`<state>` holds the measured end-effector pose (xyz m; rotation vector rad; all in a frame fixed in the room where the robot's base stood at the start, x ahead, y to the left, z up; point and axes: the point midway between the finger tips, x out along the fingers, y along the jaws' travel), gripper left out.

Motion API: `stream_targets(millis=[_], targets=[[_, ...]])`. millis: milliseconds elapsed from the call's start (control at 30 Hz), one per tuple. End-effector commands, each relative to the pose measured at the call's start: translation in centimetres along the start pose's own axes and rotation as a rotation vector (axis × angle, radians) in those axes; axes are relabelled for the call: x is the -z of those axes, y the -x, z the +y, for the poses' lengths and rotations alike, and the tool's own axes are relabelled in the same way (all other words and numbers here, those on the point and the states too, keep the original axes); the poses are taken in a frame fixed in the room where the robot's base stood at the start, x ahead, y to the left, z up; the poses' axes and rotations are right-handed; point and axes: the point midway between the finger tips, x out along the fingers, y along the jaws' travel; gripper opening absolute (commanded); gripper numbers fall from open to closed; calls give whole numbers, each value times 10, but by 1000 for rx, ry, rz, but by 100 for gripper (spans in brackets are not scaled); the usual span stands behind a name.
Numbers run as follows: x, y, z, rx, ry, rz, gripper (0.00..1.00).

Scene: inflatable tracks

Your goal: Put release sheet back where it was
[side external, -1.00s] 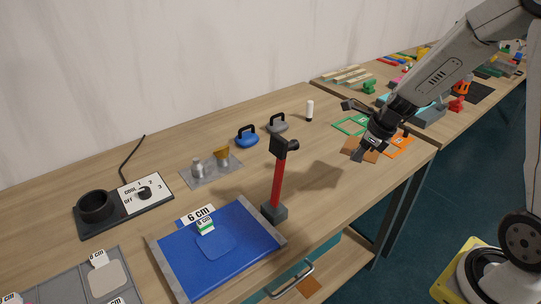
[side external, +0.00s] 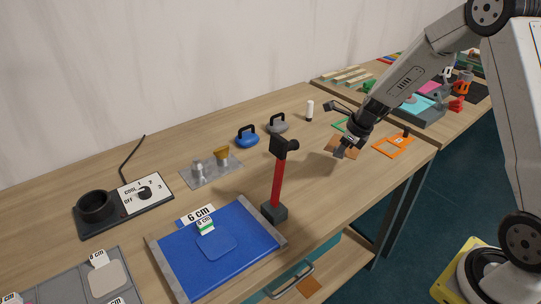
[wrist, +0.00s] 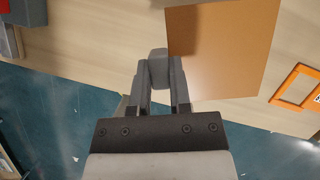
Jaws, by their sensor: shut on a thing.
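The release sheet, a flat orange-brown square (wrist: 222,48), fills the upper middle of the wrist view. It also shows in the side view (side external: 341,146), partly behind my gripper. My gripper (wrist: 159,88) is shut on a grey tab (wrist: 158,66) at the sheet's left edge in the wrist view. My gripper also shows in the side view (side external: 345,151), over the right part of the bench near its front edge. The height of the sheet above the bench is hard to tell.
A red hammer (side external: 278,180) stands upright to the left, near a blue mat (side external: 187,262). An open drawer (side external: 338,265) below holds another orange-brown square (side external: 308,287).

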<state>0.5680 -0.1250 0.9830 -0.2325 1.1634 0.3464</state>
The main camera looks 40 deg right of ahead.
Motion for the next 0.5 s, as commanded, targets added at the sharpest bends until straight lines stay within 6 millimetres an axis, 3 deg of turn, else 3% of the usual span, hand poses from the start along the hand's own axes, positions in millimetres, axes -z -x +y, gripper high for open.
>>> stream_targets(millis=[133, 500], targets=[[-12, -16, -12, 0, 0, 0, 0], [-21, -60, -30, -1, -1, 1, 0]])
